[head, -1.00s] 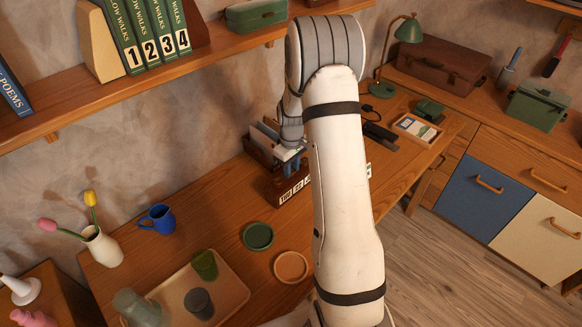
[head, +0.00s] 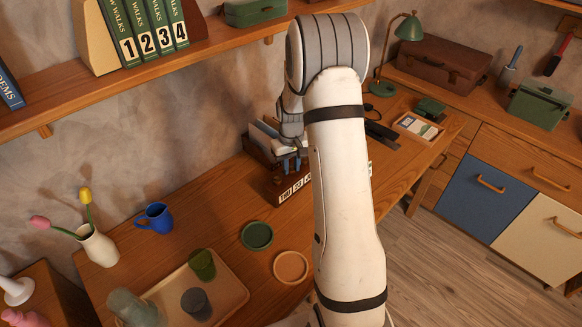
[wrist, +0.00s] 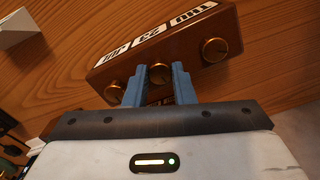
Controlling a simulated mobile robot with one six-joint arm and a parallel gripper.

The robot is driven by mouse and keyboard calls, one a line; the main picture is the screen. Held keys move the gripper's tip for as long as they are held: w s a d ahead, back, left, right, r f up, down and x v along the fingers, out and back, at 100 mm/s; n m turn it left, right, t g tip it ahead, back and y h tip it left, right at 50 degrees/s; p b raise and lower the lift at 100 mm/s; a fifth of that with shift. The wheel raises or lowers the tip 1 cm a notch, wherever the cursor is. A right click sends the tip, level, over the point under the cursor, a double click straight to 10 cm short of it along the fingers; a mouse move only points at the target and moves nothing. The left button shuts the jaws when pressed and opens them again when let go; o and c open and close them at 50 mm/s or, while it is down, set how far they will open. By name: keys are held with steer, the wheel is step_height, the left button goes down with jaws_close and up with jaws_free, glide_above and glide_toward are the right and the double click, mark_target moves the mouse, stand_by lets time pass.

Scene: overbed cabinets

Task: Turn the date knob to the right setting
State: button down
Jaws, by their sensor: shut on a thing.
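The wooden desk calendar (head: 292,192) stands on the desk, its front showing white tiles for weekday, date and month. In the wrist view the calendar (wrist: 190,52) appears upside down, with three brass knobs along one edge. My gripper (wrist: 159,80) has its two blue fingers on either side of the middle knob (wrist: 159,72), the one at the date tile (wrist: 149,31), and is shut on it. The date looks like 23, but the tile is small and tilted. In the head view my gripper (head: 291,164) is at the calendar, partly hidden by my arm.
Envelopes (head: 268,132) stand in the holder behind the calendar. A blue mug (head: 154,218), green coaster (head: 257,235), orange coaster (head: 291,267) and tray (head: 232,291) with cups are on the desk to the left and front. A shelf (head: 110,88) runs above.

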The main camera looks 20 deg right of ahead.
mark_target(291, 169)
steer(key=c, duration=1.2)
jaws_free()
step_height(291, 169, up, 8)
steer(key=shift+f+b, duration=0.1)
steer(key=shift+b, duration=0.2)
